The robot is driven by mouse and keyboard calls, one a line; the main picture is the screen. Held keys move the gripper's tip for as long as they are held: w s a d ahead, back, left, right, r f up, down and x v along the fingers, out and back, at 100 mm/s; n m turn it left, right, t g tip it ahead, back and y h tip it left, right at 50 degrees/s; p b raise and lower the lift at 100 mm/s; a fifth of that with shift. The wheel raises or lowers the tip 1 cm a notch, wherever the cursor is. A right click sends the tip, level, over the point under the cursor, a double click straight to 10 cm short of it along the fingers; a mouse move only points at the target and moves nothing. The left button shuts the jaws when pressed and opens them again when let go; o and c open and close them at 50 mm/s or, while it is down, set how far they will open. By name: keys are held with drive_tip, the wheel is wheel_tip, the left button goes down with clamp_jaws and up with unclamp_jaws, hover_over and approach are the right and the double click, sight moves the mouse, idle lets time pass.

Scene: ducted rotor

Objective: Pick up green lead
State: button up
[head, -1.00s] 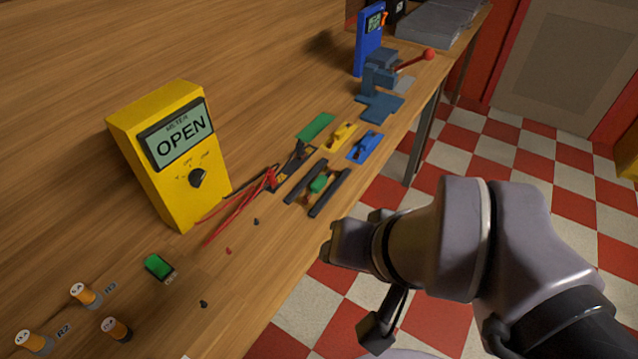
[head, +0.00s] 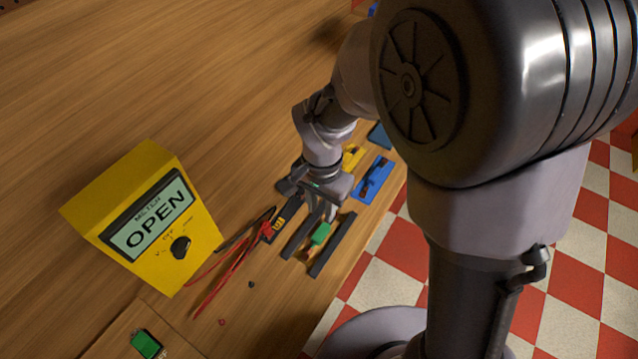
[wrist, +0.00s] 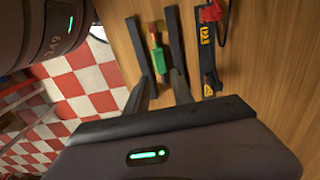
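A small green piece (head: 320,233) with an orange-red end sits between two dark parallel rails, the left one (head: 301,236) and the right one (head: 333,245). I take it as the green lead. In the wrist view the green piece (wrist: 159,58) shows in the gap between the rails, just beyond my fingertips. My gripper (head: 322,211) is over the far end of the rails. In the wrist view my gripper's fingers (wrist: 162,82) are apart with nothing between them. I cannot tell their exact height above the piece.
A yellow meter (head: 150,215) reading OPEN stands left of red and black leads (head: 232,258). A dark strip with a yellow label (wrist: 208,60) lies beside the rails. Blue (head: 373,178) and yellow (head: 352,157) holders sit near the table edge. Another green part (head: 146,344) lies at lower left.

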drive_tip(key=b, duration=0.1)
hover_over(321, 231)
wheel_tip(321, 231, down, 4)
drive_tip(key=shift+w+f, duration=0.15)
drive_tip(key=shift+f, duration=0.05)
drive_tip(key=f+b, duration=0.1)
drive_tip(key=f, duration=0.2)
drive_tip(key=f+b, duration=0.1)
drive_tip(key=f, duration=0.1)
drive_tip(key=shift+s+f, duration=0.2)
drive_tip(key=shift+f, duration=0.2)
drive_tip(key=shift+r, duration=0.1)
clamp_jaws()
